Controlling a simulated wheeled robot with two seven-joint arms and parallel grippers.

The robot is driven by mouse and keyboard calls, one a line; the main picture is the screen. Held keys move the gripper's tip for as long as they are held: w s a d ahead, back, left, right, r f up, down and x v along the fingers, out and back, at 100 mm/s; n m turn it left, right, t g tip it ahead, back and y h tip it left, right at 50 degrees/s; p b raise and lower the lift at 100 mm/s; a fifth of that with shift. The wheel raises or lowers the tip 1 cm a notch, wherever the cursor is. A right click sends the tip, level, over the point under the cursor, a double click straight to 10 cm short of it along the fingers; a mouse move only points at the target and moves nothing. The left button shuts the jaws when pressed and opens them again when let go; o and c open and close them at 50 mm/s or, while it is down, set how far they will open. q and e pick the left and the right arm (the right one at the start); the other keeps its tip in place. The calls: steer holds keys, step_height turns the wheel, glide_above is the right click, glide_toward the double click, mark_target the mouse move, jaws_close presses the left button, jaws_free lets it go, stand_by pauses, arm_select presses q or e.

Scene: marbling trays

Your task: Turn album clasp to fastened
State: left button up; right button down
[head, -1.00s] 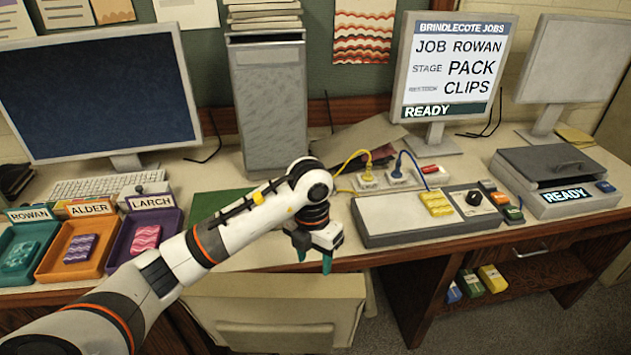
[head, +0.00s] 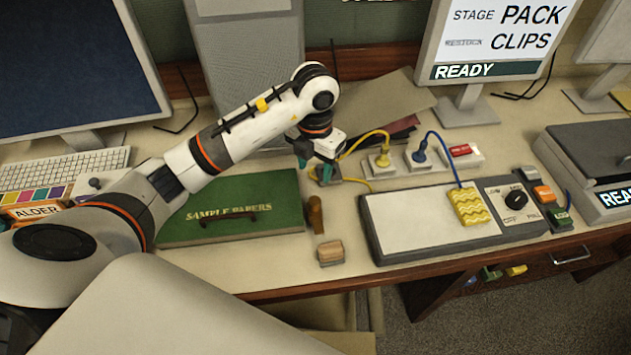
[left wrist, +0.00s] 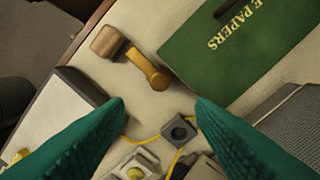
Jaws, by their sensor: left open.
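The green album (head: 275,190), lettered SAMPLE PAPERS, lies closed on the desk, partly behind my left arm. In the left wrist view the album (left wrist: 265,45) is at the upper right, and part of the dark bar (left wrist: 228,7) shows at the top edge. My left gripper (head: 322,174) is open and empty, beyond the album's right back corner. In the left wrist view its teal fingers (left wrist: 160,103) are apart. My right gripper is not in view.
A grey-white panel (head: 410,222) with a yellow wavy piece (head: 468,206) lies further right. Plugs with yellow (head: 380,160) and blue (head: 420,157) cords sit behind it.

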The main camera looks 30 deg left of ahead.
arm_select(q)
steer(key=p, duration=0.2)
glide_above(314, 200)
steer(key=f, duration=0.4)
steer(key=shift+s+d+f, duration=0.15)
steer(key=shift+s+f, duration=0.05)
steer(key=f, duration=0.2)
steer(key=f+p, duration=0.1)
steer(key=f, duration=0.2)
steer(key=shift+w+f, duration=0.2)
steer(key=shift+f, duration=0.7)
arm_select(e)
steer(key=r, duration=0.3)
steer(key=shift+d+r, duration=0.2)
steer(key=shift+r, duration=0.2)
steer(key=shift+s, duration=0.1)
arm_select(q)
steer(key=shift+c, duration=1.1)
jaws_close()
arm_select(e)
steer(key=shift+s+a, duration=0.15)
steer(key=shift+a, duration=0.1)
